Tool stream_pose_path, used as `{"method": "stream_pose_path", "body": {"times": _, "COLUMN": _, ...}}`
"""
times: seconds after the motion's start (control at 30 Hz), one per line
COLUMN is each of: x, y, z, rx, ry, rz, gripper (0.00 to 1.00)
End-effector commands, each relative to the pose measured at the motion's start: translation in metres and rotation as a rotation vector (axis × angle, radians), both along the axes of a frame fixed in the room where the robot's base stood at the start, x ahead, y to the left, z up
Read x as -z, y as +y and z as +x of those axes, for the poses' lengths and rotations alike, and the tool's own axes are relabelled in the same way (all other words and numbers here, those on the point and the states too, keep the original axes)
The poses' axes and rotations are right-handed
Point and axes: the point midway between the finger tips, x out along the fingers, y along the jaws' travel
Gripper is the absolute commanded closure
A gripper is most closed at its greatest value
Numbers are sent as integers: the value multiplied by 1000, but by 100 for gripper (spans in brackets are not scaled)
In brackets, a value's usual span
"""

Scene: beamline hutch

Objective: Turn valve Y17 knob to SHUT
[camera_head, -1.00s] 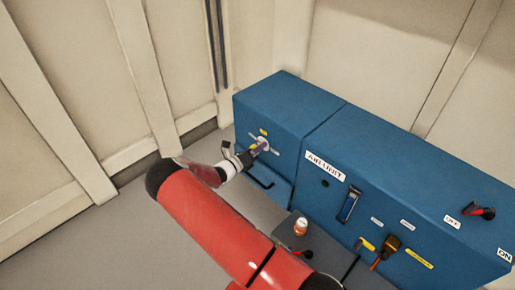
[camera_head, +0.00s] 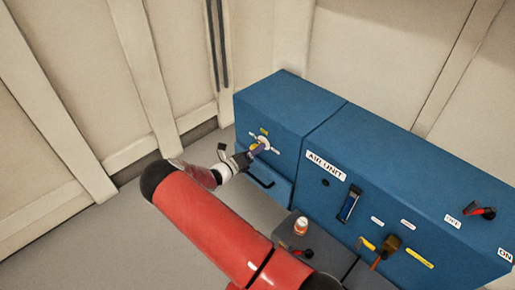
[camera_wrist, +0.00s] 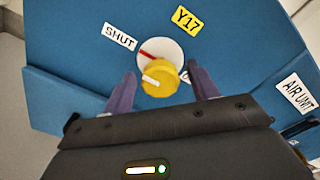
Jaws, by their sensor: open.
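The yellow valve knob (camera_wrist: 158,77) sits on a white round dial on a blue cabinet front, under the yellow Y17 label (camera_wrist: 187,20). A white mark on the knob points to the left in the wrist view. A red line on the dial points toward the SHUT label (camera_wrist: 119,37) at upper left. Another label at the right is mostly hidden by the knob and a finger. My gripper (camera_wrist: 161,72) is open, with one purple finger on each side of the knob; I cannot tell whether they touch it. In the head view my gripper (camera_head: 256,151) is at the dial.
The blue AIR UNIT cabinet (camera_head: 400,180) extends to the right, with switches, labels and tools on its front. A black handle (camera_head: 260,182) projects below the valve. A small white and orange jar (camera_head: 300,226) stands on a grey surface. Pale walls enclose the left and back.

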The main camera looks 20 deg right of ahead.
Motion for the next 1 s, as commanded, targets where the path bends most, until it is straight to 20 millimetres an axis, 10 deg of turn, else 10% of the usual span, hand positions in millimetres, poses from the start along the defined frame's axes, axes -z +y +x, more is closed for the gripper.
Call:
{"method": "stream_pose_path", "body": {"times": 0.33, "x": 0, "y": 49, "z": -19, "rx": -2, "ry": 1, "rz": -1, "gripper": 41}}
{"method": "stream_pose_path", "body": {"times": 1.0, "x": -4, "y": 52, "z": -24, "rx": 16, "ry": -17, "rz": 20, "gripper": 41}}
